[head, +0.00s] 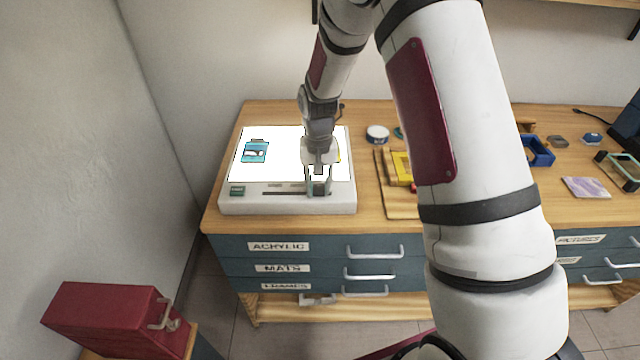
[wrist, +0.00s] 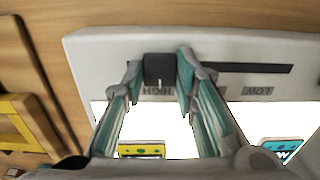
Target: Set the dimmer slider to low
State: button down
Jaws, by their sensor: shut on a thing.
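The dimmer is a dark slot (wrist: 255,68) along the front edge of the white light box (head: 285,207), whose panel is brightly lit. In the wrist view its labels appear upside down, HIGH by the left end and LOW by the right end. The dark slider knob (wrist: 158,69) sits at the HIGH end, which is the right end in the head view. My gripper (head: 318,190) reaches down to the front of the box. In the wrist view its two teal-lined fingers are closed on the knob from both sides, and the slot toward LOW is empty.
A teal card (head: 255,152) lies on the lit panel, and a yellow card (wrist: 140,150) shows between my fingers. A green button (head: 237,190) is at the box's front left. A wooden board (head: 400,205) with a yellow frame stands close to the right.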

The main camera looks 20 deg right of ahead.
aim_at(272, 193)
jog(key=w+a+b, duration=0.1)
jog(key=a, duration=0.2)
jog(key=w+a+b, duration=0.1)
jog(key=a, duration=0.3)
jog(key=w+a+b, duration=0.1)
jog(key=a, duration=0.3)
jog(key=shift+w, duration=0.4)
jog(key=shift+a, duration=0.3)
jog(key=c, duration=1.3)
grip_release()
jog(key=shift+a, duration=0.1)
notch_tip(272, 193, up, 12)
jog(key=shift+r, duration=0.1)
